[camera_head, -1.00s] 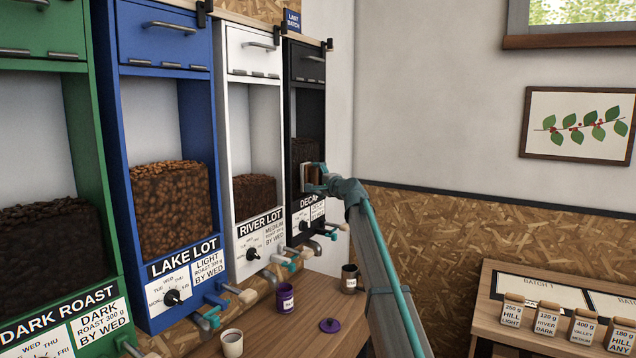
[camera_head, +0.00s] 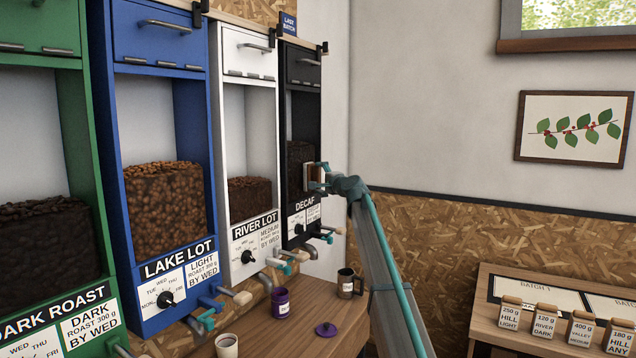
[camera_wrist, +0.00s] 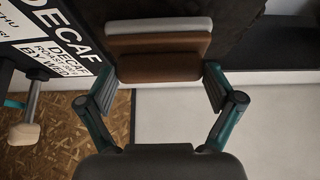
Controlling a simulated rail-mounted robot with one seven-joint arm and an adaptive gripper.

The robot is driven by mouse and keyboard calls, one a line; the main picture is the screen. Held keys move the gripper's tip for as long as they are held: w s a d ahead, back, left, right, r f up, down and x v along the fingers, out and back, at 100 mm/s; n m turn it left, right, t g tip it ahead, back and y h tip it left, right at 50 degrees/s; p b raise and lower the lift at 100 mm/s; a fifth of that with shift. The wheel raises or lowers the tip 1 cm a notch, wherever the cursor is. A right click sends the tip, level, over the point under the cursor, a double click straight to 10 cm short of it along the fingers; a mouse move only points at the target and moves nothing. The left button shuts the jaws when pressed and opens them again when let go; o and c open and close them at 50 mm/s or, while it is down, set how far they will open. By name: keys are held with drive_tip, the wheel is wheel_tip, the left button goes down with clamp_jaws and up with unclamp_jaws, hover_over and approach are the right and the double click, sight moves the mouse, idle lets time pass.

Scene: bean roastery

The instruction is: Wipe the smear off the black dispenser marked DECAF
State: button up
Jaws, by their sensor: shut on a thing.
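The black dispenser marked DECAF (camera_head: 305,232) stands at the right end of the row, dark beans behind its window. My gripper (camera_head: 318,176) is at its front, above the DECAF label. In the wrist view my gripper (camera_wrist: 160,76) is shut on a brown block with a pale pad (camera_wrist: 160,26), pad side toward the dispenser. The block also shows edge-on in the head view (camera_head: 308,177). It is at the dispenser's dark front; I cannot tell whether the pad touches it. No smear can be made out; the block and gripper cover part of the front.
The white RIVER LOT dispenser (camera_head: 229,125) stands directly left. Levers and spouts jut out below the dispensers. A sample table (camera_head: 560,325) is at right.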

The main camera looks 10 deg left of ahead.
drive_tip(key=w+d+p, duration=0.2)
drive_tip(key=w, duration=0.3)
drive_tip(key=shift+w+d, duration=0.15)
drive_tip(key=shift+w, duration=0.25)
idle(0.5)
drive_tip(key=shift+d+f, duration=0.1)
drive_tip(key=shift+s+d+b, duration=0.2)
drive_tip(key=shift+s+d, duration=0.2)
drive_tip(key=shift+d, duration=0.5)
drive_tip(key=shift+s+d+b, duration=0.15)
drive_tip(key=shift+s+d, duration=0.25)
drive_tip(key=shift+d, duration=0.5)
drive_tip(key=shift+s+d+b, duration=0.2)
drive_tip(key=shift+s+d, duration=0.2)
drive_tip(key=shift+d, duration=0.5)
drive_tip(key=shift+s+d+b, duration=0.3)
drive_tip(key=shift+d, duration=0.45)
drive_tip(key=shift+s+d+b, duration=0.25)
drive_tip(key=shift+d, duration=0.45)
